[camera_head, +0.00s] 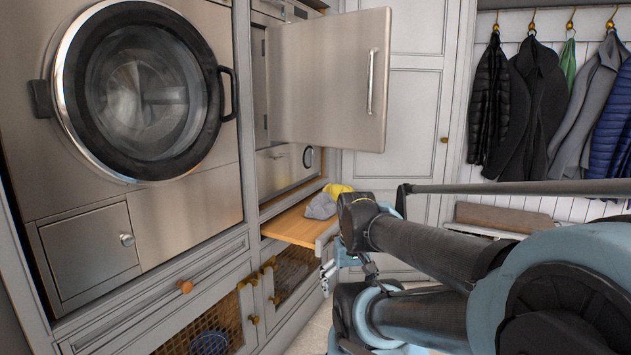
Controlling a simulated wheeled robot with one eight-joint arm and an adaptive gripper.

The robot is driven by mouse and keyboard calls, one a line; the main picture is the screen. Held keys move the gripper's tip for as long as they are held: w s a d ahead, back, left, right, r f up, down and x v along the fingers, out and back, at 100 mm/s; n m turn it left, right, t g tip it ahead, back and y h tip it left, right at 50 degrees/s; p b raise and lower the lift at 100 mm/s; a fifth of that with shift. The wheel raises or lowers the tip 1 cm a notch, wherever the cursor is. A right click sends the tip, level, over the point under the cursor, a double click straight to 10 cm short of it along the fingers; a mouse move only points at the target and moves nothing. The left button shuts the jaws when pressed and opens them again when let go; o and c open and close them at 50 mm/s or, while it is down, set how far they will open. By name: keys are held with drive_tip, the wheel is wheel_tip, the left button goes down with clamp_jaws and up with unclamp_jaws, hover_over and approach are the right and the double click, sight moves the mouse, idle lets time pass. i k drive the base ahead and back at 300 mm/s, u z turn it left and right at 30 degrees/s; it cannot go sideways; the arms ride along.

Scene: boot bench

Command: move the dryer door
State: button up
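A large round door (143,90) with a chrome rim, black ring and glass window is on the steel machine at the left. It looks shut, with a black handle (229,94) on its right side and a hinge on its left. A square steel door (325,80) with a vertical bar handle (370,82) stands swung open from the cabinet to the right. I cannot tell for sure which is the dryer's. My gripper (329,274) is low in the middle, below and apart from both doors. It is partly hidden by my arm, and its opening is unclear.
A pulled-out wooden shelf (290,229) holds grey cloth (321,207) and yellow cloth (338,190) near my arm. Below are drawers and mesh-front cabinets with knobs. Coats (540,100) hang at the right above a bench (503,218).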

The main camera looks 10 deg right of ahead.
sight(327, 78)
drive_tip(key=z, duration=0.4)
drive_tip(key=k, duration=1.85)
drive_tip(key=u, duration=0.9)
drive_tip(key=i, duration=1)
drive_tip(key=z, duration=0.05)
